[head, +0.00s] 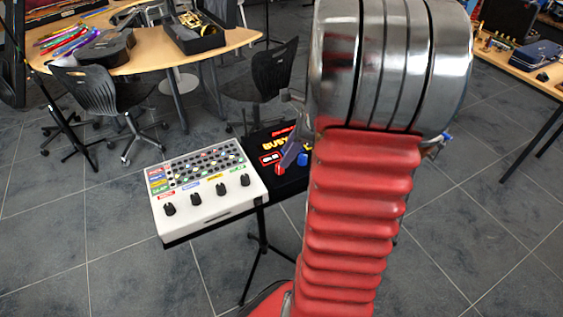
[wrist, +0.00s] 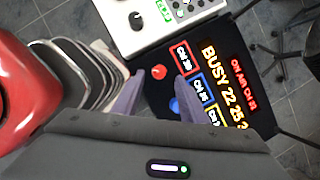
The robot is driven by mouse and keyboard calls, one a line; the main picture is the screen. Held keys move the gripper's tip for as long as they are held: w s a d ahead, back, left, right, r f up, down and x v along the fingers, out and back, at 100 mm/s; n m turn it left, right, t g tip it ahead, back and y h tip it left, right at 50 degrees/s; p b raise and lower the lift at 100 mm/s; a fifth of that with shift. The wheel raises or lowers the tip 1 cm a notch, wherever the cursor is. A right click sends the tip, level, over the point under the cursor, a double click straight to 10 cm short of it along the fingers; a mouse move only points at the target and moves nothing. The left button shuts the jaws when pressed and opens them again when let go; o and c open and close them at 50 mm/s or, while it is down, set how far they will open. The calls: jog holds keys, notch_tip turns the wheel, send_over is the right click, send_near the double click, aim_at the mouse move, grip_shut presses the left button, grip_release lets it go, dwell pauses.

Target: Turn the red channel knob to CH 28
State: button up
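The black radio panel (wrist: 262,112) carries a red knob (wrist: 158,72) and a blue knob (wrist: 174,104). In the wrist view the red-framed display (wrist: 182,56) beside the red knob reads "CH" and a number I cannot read surely. My gripper (wrist: 159,78) is open, one grey-purple finger on each side of the red knob; I cannot tell whether they touch it. In the head view the red knob (head: 279,169) and blue knob (head: 302,159) show beside one finger of my gripper (head: 291,150). My arm hides the panel's right part.
A white mixer (head: 208,187) with black knobs stands left of the panel on the same stand (head: 262,225). Other displays (wrist: 222,83) show "BUSY" and "ON AIR" text. Chairs (head: 95,100) and a wooden table (head: 140,58) stand behind. Floor is clear at lower left.

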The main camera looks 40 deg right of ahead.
aim_at(280, 168)
jog(key=x, duration=0.5)
jog(key=shift+c, duration=0.4)
grip_shut()
